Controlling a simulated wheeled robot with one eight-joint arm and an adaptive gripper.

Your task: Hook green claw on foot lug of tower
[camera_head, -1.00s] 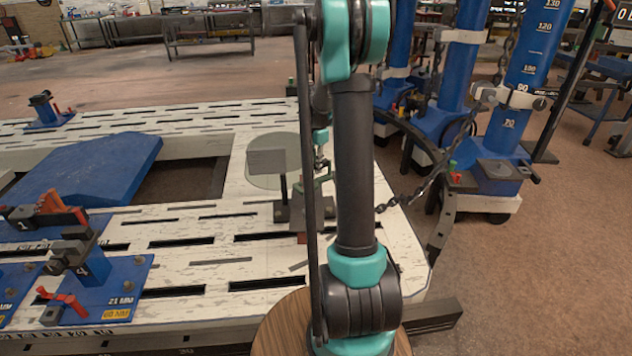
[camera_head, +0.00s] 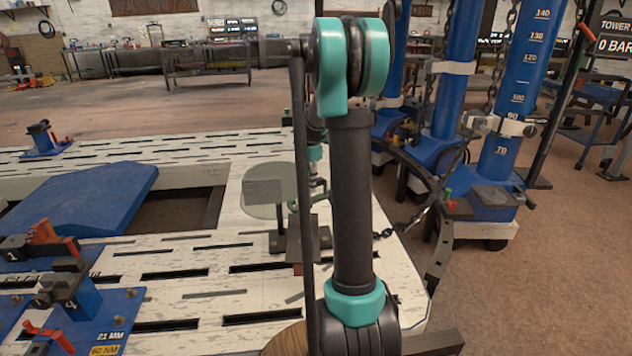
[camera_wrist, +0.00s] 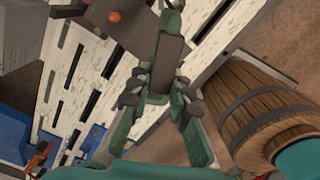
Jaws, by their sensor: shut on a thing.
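My gripper (camera_wrist: 160,98) is shut on the green claw (camera_wrist: 170,22), which sticks out beyond the fingertips in the wrist view. A dark block covers part of the claw there. In the head view my arm hides most of my gripper, with a bit of green showing left of the arm over the bench. The tower (camera_head: 510,110) is a blue numbered column at the right, on a blue and white wheeled foot (camera_head: 490,215). I cannot make out its foot lug clearly. The claw is well apart from the tower.
A chain (camera_head: 432,205) runs from near the tower down to the right edge of the white slotted bench (camera_head: 210,262). Blue clamp stands (camera_head: 85,305) sit at front left. A wooden barrel (camera_wrist: 258,105) shows close to my gripper. Open floor lies right.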

